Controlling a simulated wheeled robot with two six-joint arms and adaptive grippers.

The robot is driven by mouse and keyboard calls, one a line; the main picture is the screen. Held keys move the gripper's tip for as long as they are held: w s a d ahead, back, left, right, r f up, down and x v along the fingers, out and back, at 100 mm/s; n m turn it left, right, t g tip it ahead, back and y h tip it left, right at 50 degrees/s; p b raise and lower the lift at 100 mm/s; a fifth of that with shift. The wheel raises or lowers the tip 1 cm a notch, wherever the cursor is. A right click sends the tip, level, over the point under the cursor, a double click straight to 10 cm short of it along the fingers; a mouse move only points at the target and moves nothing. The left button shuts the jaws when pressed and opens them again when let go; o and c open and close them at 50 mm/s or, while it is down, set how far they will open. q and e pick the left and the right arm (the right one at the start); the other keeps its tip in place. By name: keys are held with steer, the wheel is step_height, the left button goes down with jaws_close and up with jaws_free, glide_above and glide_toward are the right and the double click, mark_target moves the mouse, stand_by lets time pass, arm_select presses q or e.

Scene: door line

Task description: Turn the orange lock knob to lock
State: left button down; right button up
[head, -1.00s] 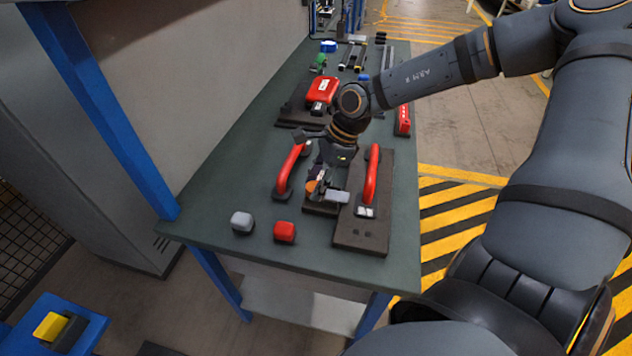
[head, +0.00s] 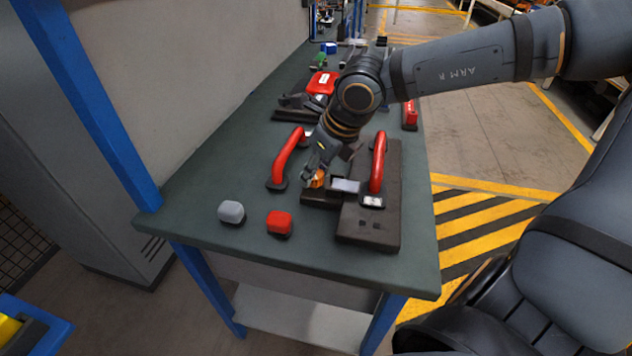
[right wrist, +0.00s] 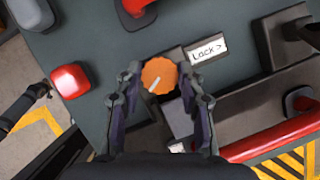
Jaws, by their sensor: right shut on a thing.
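The orange lock knob (right wrist: 159,75) shows in the right wrist view, round with a notched rim and a pale pointer line towards the lower left. A white label (right wrist: 207,50) reading "Lock>" lies beside it. My right gripper (right wrist: 160,88) has a finger on each side of the knob and is shut on it. In the head view, the knob (head: 317,179) is partly hidden by my right gripper (head: 314,176), which reaches down between two red handles. My left gripper is not in view.
Red handles (head: 289,157) and (head: 378,163) stand close on both sides. A dark plate (head: 368,228) carries the right one. A grey block (head: 231,212) and a red block (head: 279,222) sit at the bench's front. Other items lie farther back.

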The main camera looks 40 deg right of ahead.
steer(key=shift+f+m+h+b, duration=0.15)
steer(key=shift+m+h+b, duration=0.25)
steer(key=shift+m+b, duration=0.5)
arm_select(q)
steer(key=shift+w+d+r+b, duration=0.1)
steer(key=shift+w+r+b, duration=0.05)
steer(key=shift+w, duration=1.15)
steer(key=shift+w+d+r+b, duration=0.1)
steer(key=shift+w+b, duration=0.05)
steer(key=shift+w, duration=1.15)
arm_select(e)
steer(key=shift+m, duration=0.8)
steer(key=o, duration=1.2)
steer(key=shift+a, duration=0.1)
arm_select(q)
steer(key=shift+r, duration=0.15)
arm_select(e)
steer(key=shift+r, duration=0.2)
